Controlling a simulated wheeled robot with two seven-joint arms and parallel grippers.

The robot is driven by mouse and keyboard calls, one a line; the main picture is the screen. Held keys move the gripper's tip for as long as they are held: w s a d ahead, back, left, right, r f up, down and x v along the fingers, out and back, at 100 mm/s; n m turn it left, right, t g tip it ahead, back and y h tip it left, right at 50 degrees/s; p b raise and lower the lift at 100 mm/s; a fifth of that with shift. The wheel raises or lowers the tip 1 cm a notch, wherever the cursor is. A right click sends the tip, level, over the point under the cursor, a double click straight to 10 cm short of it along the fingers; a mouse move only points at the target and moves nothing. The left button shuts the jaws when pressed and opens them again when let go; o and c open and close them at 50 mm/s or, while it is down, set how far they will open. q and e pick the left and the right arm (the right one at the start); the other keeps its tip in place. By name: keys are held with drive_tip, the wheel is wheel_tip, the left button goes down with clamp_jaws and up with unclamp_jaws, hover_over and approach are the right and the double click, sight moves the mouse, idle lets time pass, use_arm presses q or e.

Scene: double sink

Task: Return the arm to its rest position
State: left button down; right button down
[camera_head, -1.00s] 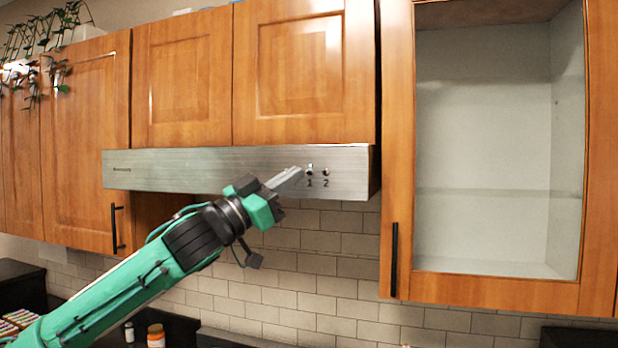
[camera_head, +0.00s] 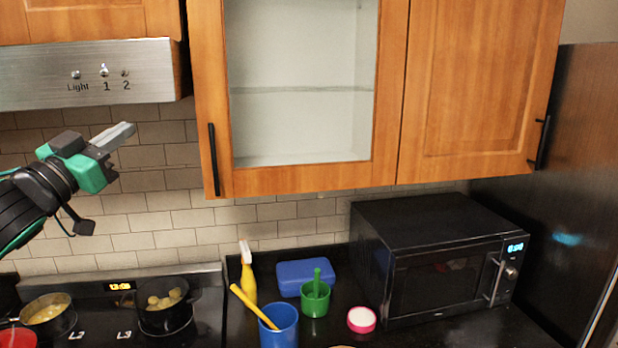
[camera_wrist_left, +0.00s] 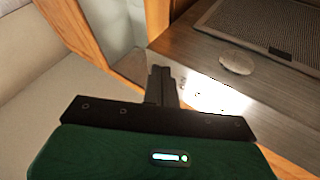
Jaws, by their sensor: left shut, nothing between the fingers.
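My left gripper (camera_head: 120,134) is at the left of the head view, in front of the tiled wall and just below the range hood. Its fingers are shut with nothing between them and point up and to the right. In the left wrist view, the shut fingers (camera_wrist_left: 163,85) point toward the hood's metal underside and the wooden cabinet edge. The gripper appears apart from the hood front in the head view. My right gripper is not in view.
The range hood (camera_head: 90,72) hangs above the stove (camera_head: 120,310), which holds pots. A glass-door cabinet (camera_head: 300,90) is right of the hood. A microwave (camera_head: 440,260), a blue cup (camera_head: 279,325), a green cup (camera_head: 315,298) and a spray bottle (camera_head: 247,280) stand on the counter.

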use_arm(q)
drive_tip(key=s+d+f+n+g+y, duration=0.1)
drive_tip(key=d+f+g+y, duration=0.2)
drive_tip(key=f, duration=1.5)
drive_tip(key=s+d+f+n+g+y, duration=0.1)
drive_tip(key=d+f+n+g+y, duration=0.3)
drive_tip(key=f, duration=1.4)
drive_tip(key=s+d+f+m+g, duration=0.1)
drive_tip(key=s+f+g, duration=0.1)
drive_tip(key=s+f, duration=0.55)
drive_tip(key=s+d+f+g, duration=0.25)
drive_tip(key=s+f, duration=0.35)
drive_tip(key=f, duration=0.3)
drive_tip(key=s+f+g, duration=0.3)
drive_tip(key=s+f, duration=0.1)
drive_tip(key=s, duration=0.4)
drive_tip(key=s+f+g, duration=0.3)
drive_tip(key=s+f, duration=0.1)
drive_tip(key=s, duration=0.5)
wheel_tip(320, 180, down, 35)
drive_tip(key=b, duration=0.1)
drive_tip(key=s+a+f+g, duration=0.1)
drive_tip(key=s+a+f, duration=0.1)
drive_tip(key=s+f, duration=0.7)
drive_tip(key=s+a+f+g+b, duration=0.1)
drive_tip(key=s+f, duration=0.8)
drive_tip(key=s, duration=0.1)
drive_tip(key=shift+s+a+f+y, duration=0.15)
drive_tip(key=shift+a+f+y, duration=0.1)
drive_tip(key=shift+a+y, duration=0.15)
